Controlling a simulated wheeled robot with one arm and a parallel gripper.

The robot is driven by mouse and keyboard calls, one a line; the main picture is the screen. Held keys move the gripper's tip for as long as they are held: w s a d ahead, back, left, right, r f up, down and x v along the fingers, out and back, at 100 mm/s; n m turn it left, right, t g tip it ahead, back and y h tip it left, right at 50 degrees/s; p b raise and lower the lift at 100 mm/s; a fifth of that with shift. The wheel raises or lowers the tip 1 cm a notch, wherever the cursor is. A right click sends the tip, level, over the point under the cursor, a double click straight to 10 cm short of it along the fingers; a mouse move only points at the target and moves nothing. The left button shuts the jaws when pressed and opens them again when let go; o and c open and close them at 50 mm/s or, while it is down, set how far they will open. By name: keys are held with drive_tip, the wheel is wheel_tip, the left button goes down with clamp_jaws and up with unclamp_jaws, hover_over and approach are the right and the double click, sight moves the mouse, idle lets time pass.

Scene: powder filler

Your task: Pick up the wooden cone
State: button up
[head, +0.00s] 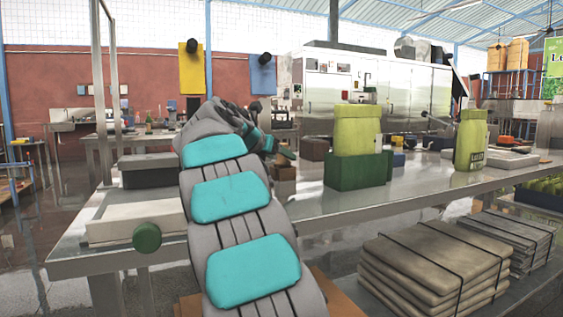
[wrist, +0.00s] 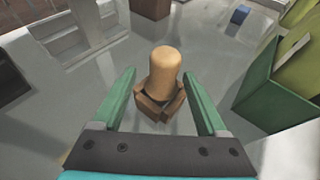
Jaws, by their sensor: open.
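The wooden cone (wrist: 164,72) shows in the wrist view as a tan, round-topped piece, upright on or in a small brown wooden block (wrist: 151,106) on the metal table. My gripper (wrist: 162,100) is open, with one green finger to the left and one to the right of the cone and block. Neither finger clearly touches them. In the head view the cone is hidden behind my arm, and the brown block (head: 285,172) shows just right of it.
A green bin (head: 358,170) holding a yellow-green bag (head: 358,130) stands right of the gripper; it also shows in the wrist view (wrist: 268,95). A dark brown block (wrist: 152,8) lies beyond the cone. A grey box (head: 148,172) stands to the left.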

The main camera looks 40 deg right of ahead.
drive_tip(key=x, duration=0.5)
drive_tip(key=shift+s+d+r+b, duration=0.1)
drive_tip(key=shift+s+r+b, duration=0.1)
drive_tip(key=shift+b, duration=0.1)
drive_tip(key=shift+c, duration=0.2)
clamp_jaws()
